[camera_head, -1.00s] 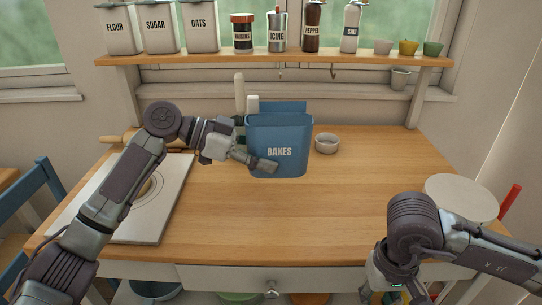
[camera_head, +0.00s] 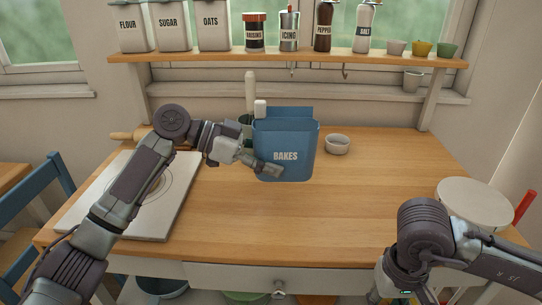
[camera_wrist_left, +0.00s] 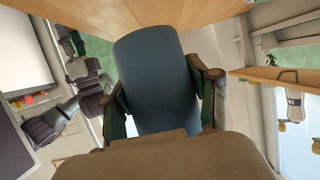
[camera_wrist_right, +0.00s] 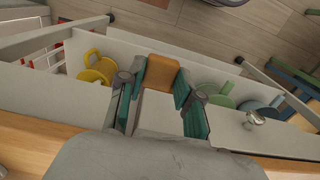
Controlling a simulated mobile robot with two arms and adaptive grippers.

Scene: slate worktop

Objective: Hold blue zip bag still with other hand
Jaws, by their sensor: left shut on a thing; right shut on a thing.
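The blue zip bag (camera_head: 300,140) is lettered BAKES and stands upright on the wooden worktop, looking like a stiff open-topped pouch. My left gripper (camera_head: 268,168) is shut on the lower left of its front. In the left wrist view the blue bag (camera_wrist_left: 155,65) fills the space between the two fingers. My right gripper (camera_head: 402,290) is low at the worktop's front right edge, away from the bag.
A small white bowl (camera_head: 338,145) stands right of the bag. A pale board (camera_head: 125,205) lies at the left. A round white lid or stool top (camera_head: 473,195) is at the right. A drawer knob (camera_wrist_right: 254,118) and mugs on a lower shelf show below. The worktop's middle is clear.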

